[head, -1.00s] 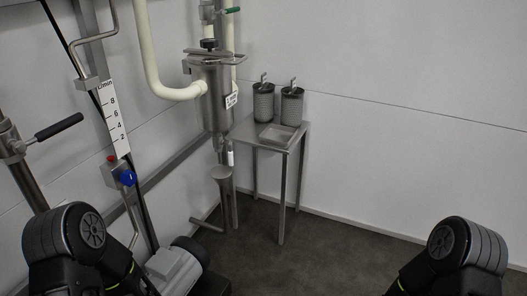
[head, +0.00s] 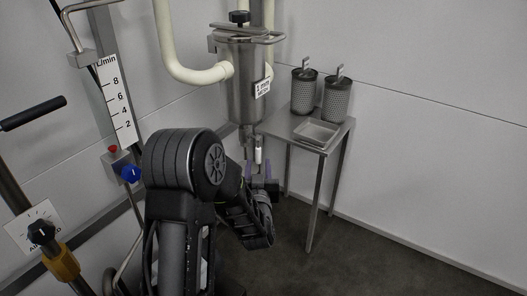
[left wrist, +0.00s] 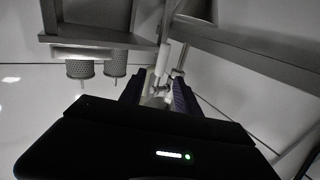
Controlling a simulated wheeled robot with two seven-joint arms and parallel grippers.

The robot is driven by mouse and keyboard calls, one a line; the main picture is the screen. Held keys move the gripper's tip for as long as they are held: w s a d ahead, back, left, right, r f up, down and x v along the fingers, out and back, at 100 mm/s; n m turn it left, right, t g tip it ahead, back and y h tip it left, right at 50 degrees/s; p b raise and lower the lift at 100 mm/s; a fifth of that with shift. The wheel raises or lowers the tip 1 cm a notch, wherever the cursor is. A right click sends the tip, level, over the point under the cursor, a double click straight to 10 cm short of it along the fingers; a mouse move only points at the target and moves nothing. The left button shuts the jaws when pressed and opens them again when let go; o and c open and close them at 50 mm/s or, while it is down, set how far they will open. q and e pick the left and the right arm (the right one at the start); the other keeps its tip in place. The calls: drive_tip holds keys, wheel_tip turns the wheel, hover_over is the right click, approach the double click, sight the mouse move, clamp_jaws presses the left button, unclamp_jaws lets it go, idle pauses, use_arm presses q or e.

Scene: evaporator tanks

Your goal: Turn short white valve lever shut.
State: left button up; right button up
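The short white valve lever (head: 258,155) hangs upright below the steel strainer vessel (head: 245,85). In the left wrist view the white lever (left wrist: 162,58) shows ahead, between the fingers. My left gripper (head: 262,172) is just below the lever in the head view, its purple fingers apart. The left wrist view shows the left gripper (left wrist: 157,88) open, one finger on each side of the small valve. I cannot tell whether either finger touches the lever. My arm hides the pipe below the vessel. My right gripper is not in view.
A steel side table (head: 324,145) stands close to the right of the valve, with two perforated baskets (head: 320,93) and a shallow tray (head: 316,132). A cream pipe (head: 180,60) runs to the vessel. A flow scale (head: 115,100) and blue knob (head: 131,174) are at left.

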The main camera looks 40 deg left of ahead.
sight(258, 153)
use_arm(q)
drive_tip(key=b+x, duration=0.2)
drive_tip(key=x, duration=0.4)
drive_tip(key=shift+w+a+f, duration=0.15)
drive_tip(key=shift+w+a, duration=0.4)
drive_tip(key=shift+w, duration=0.1)
clamp_jaws()
idle(0.9)
